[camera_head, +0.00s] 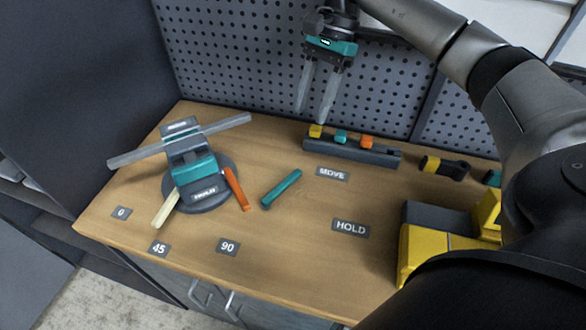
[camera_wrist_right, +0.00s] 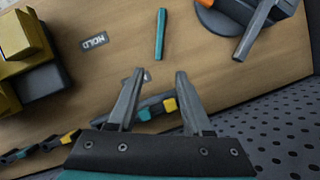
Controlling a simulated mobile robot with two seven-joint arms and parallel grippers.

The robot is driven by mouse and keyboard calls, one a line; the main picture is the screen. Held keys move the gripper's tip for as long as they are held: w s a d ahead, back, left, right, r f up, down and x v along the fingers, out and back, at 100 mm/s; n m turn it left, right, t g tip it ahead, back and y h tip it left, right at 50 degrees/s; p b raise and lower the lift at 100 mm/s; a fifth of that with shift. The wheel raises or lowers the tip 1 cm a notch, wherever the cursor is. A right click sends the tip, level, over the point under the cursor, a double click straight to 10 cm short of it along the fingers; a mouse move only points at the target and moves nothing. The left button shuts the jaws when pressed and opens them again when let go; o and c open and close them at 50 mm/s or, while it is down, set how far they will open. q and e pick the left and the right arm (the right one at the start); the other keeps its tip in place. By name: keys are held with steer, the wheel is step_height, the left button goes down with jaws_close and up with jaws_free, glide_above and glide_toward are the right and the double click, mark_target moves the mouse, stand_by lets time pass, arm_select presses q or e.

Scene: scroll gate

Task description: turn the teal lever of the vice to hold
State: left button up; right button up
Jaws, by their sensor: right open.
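The vice (camera_head: 192,171) stands on a round grey base at the left of the table, with a long grey bar across its top. The teal lever (camera_head: 281,188) is a short bar just right of that base, with its far end slanting toward the MOVE label (camera_head: 333,174). The HOLD label (camera_head: 350,228) lies farther right and nearer the front. In the right wrist view the teal lever (camera_wrist_right: 160,33) is beyond the fingertips, clear of them. My right gripper (camera_head: 311,115) is open and empty, above the back of the table. My left gripper is not in view.
An orange lever (camera_head: 237,189) and a cream lever (camera_head: 165,208) stick out from the vice base. A grey rack (camera_head: 352,154) with coloured blocks stands at the back, before a pegboard (camera_head: 250,60). A yellow and grey object (camera_head: 440,252) stands at right. Table around HOLD is clear.

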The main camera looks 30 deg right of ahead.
mark_target(290, 178)
steer(key=x, duration=1.5)
steer(key=shift+s+a+f, duration=0.1)
steer(key=shift+s, duration=0.05)
jaws_close()
stand_by(0.9)
